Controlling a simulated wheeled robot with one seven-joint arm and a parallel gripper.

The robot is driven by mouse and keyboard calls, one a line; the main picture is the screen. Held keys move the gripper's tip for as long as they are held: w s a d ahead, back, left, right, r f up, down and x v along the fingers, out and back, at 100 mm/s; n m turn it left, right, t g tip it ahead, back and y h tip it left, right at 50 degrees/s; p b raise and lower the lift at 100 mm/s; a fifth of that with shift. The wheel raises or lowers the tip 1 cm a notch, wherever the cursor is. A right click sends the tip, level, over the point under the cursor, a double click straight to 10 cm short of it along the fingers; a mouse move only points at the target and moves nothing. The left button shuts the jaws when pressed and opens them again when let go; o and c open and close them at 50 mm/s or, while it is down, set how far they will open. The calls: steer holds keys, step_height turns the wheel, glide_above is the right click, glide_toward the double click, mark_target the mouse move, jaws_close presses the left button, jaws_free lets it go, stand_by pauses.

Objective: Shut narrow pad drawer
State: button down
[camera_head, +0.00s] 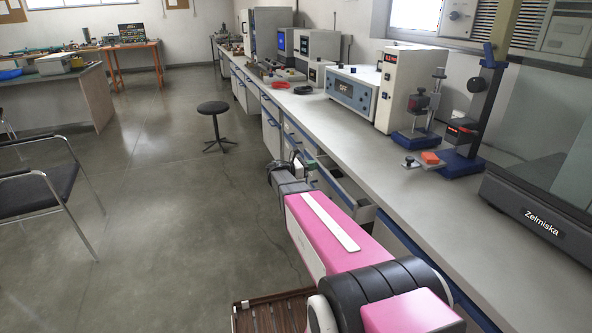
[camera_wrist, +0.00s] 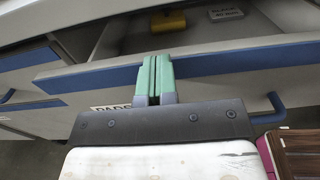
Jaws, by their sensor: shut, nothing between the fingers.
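The pad drawer stands open in the wrist view, its pale front edged with a blue strip (camera_wrist: 225,61) and bearing a partly hidden label that seems to read "PADS" (camera_wrist: 108,108). Inside it lie a yellow object (camera_wrist: 168,21) and a white printed card (camera_wrist: 226,13). My gripper (camera_wrist: 157,62) has its green fingers shut together and empty. The fingers overlap the blue strip in the picture; I cannot tell whether they touch it. In the head view, my gripper (camera_head: 284,164) is low beside the bench front, left of an open drawer (camera_head: 350,194).
A black stool (camera_head: 214,110) and a chair (camera_head: 40,190) stand to the left. The floor (camera_head: 160,210) between them and the bench is clear.

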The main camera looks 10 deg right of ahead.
steer(key=w+d, duration=0.1)
steer(key=d, duration=0.7)
steer(key=shift+d, duration=0.35)
steer(key=shift+d, duration=0.1)
steer(key=s+a, duration=0.2)
steer(key=a, duration=1.3)
steer(key=s+a+f+m+g+y, duration=0.2)
steer(key=s+f+m+y, duration=0.75)
steer(key=s, duration=0.55)
steer(key=s+a+f+m+y, duration=0.2)
steer(key=s+a+m+y, duration=0.6)
steer(key=s+a+m, duration=0.1)
steer(key=shift+s+a+f+m, duration=0.15)
steer(key=shift+s+a+m, duration=0.2)
steer(key=shift+s+a, duration=0.1)
